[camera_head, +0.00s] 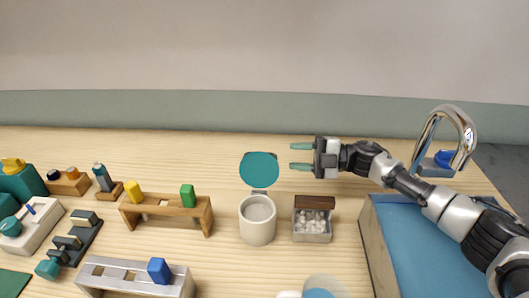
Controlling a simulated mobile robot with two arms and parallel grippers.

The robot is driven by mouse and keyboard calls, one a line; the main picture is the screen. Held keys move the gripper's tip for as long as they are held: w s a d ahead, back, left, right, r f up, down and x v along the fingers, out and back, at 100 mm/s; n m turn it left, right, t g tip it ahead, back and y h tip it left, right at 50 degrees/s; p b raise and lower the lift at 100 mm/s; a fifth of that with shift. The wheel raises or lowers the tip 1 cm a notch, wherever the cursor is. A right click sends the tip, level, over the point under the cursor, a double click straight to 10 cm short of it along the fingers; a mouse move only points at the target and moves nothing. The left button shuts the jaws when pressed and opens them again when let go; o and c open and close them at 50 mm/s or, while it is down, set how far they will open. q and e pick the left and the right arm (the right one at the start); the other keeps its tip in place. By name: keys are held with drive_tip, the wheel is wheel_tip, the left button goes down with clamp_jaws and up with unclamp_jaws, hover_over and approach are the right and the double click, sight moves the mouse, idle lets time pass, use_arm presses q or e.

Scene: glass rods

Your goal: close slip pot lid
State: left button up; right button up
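The slip pot (257,221) is a pale, round pot standing upright near the middle of the table. Its teal round lid (259,169) stands up at the back of the pot, open, so the pot's mouth shows. My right gripper (296,156) comes in from the right. It is open and empty, with two teal fingers pointing left. The fingertips are just right of the lid, with a visible gap to it. My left gripper is not in view.
A small box of white pieces (312,226) stands right of the pot. A wooden rack (167,214) with yellow and green blocks stands to the left. A blue-floored basin (440,262) and a chrome tap (443,128) are at the right. The table behind the rack is clear.

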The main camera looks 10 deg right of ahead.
sight(266, 154)
drive_tip(key=a, duration=0.2)
drive_tip(key=w+a+p, duration=0.1)
drive_tip(key=a, duration=0.5)
drive_tip(key=shift+w, duration=0.25)
drive_tip(key=shift+r, duration=0.1)
clamp_jaws()
